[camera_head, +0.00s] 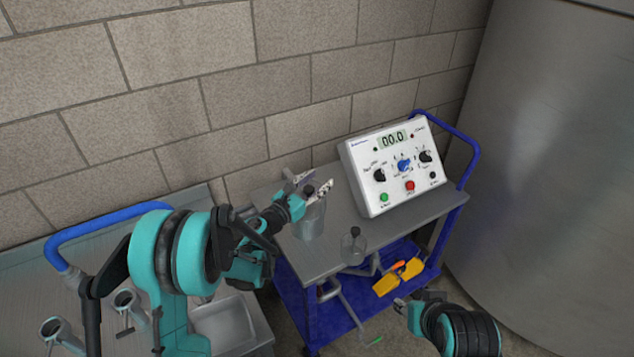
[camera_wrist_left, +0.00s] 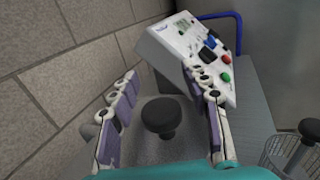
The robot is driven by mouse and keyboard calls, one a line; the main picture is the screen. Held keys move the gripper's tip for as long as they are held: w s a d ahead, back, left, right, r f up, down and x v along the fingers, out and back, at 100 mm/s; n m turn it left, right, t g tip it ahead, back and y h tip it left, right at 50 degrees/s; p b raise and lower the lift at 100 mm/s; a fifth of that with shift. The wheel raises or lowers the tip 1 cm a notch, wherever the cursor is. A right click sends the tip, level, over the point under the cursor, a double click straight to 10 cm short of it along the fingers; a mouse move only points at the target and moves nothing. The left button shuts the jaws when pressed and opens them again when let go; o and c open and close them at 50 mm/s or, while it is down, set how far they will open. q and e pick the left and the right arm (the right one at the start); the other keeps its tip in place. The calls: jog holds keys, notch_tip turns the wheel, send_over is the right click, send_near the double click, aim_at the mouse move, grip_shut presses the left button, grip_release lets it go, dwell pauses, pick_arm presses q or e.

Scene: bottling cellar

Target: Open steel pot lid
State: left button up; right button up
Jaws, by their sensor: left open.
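The steel pot (camera_head: 310,222) stands on the grey top of a blue-framed cart, near its left side. Its lid is on, with a round black knob (camera_head: 309,191). In the left wrist view the knob (camera_wrist_left: 161,115) sits between the two fingers, over the grey lid (camera_wrist_left: 160,150). My left gripper (camera_head: 308,182) is open around the knob; the fingers stand apart from it on both sides. The fingers and arm hide part of the pot. My right gripper (camera_head: 402,304) is low at the right, away from the pot; its jaw state is unclear.
A white control box (camera_head: 392,170) stands behind and right of the pot. A small see-through container with a black knob (camera_head: 354,246) is at the cart's front. A yellow object (camera_head: 398,278) lies on the blue lower shelf. A steel sink bench (camera_head: 225,322) is at left.

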pick_arm(q)
grip_shut()
jog(key=shift+w+a+r+n+g+p, duration=0.45)
jog(key=shift+w+r+n+p, duration=0.25)
jog(key=shift+n, duration=0.2)
jog(key=w+a+f+n+g+p, duration=0.1)
jog(key=w+a+f+n+g, duration=0.1)
jog(key=w+n, duration=0.4)
jog(key=w+a+f+n+g+h+p, duration=0.1)
jog(key=w+a+f+n+g, duration=0.2)
jog(key=w+a+n+g, duration=0.2)
jog(key=shift+w+a+n+p, duration=0.3)
jog(key=shift+w+a+n, duration=0.2)
jog(key=shift+w+a, duration=0.45)
jog(key=shift+w+d, duration=0.1)
jog(key=shift+d, duration=0.05)
